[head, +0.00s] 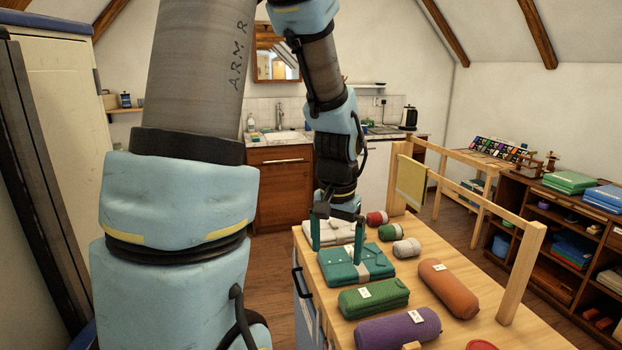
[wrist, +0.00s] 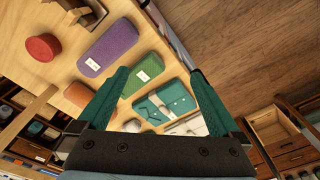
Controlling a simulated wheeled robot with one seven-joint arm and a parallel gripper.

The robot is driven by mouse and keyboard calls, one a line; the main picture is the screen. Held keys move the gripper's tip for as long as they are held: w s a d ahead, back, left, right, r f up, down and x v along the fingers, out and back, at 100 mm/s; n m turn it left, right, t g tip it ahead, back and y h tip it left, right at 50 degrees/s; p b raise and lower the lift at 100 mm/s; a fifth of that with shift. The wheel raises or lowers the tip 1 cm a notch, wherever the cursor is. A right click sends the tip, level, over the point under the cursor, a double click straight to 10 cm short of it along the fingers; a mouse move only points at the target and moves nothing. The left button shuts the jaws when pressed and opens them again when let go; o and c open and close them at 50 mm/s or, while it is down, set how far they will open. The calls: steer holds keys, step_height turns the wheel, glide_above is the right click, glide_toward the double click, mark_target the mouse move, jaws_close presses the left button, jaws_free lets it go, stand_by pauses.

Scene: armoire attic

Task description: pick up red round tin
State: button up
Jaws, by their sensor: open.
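The red round tin (wrist: 43,47) stands on the wooden table at the upper left of the wrist view. In the head view only a sliver of the red round tin (head: 481,345) shows at the bottom edge. My gripper (head: 338,246) is open and empty above the table, over the teal pouch (head: 372,264). Its green fingers (wrist: 160,74) are spread wide in the wrist view, with the tin well outside them to the left.
Purple (head: 398,329), green (head: 373,297) and orange (head: 448,287) cases lie between my gripper and the tin. Several yarn-like rolls (head: 407,248) and a white pouch (head: 333,231) lie farther back. A wooden frame (head: 524,267) rises along the table's right side. A wooden holder (wrist: 80,14) stands near the tin.

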steer(key=s+a+n, duration=0.2)
steer(key=a, duration=0.4)
steer(key=s+a+n, duration=0.3)
steer(key=a, duration=0.3)
steer(key=w+d+f+n+b, duration=0.1)
steer(key=w+d+f+b, duration=0.2)
steer(key=d, duration=1.2)
steer(key=d+f+b, duration=0.3)
steer(key=d+f, duration=0.2)
steer(key=d, duration=1)
steer(key=shift+g, duration=0.5)
steer(key=s+d+f, duration=0.1)
steer(key=s+d, duration=0.1)
steer(key=d, duration=0.2)
steer(key=s+d+f, duration=0.1)
steer(key=s+d, duration=0.2)
steer(key=d, duration=0.2)
steer(key=s+d+f+b, duration=0.1)
steer(key=s+d, duration=0.2)
steer(key=d, duration=0.1)
steer(key=shift+d+f, duration=0.2)
steer(key=shift+f, duration=0.05)
steer(key=shift+n, duration=0.3)
step_height(320, 180, down, 4)
steer(key=shift+s+d+f+p, duration=0.1)
steer(key=shift+f+p, duration=0.05)
steer(key=shift+p, duration=0.4)
steer(key=shift+f+p, duration=0.7)
steer(key=shift+f, duration=2.5)
steer(key=c, duration=1)
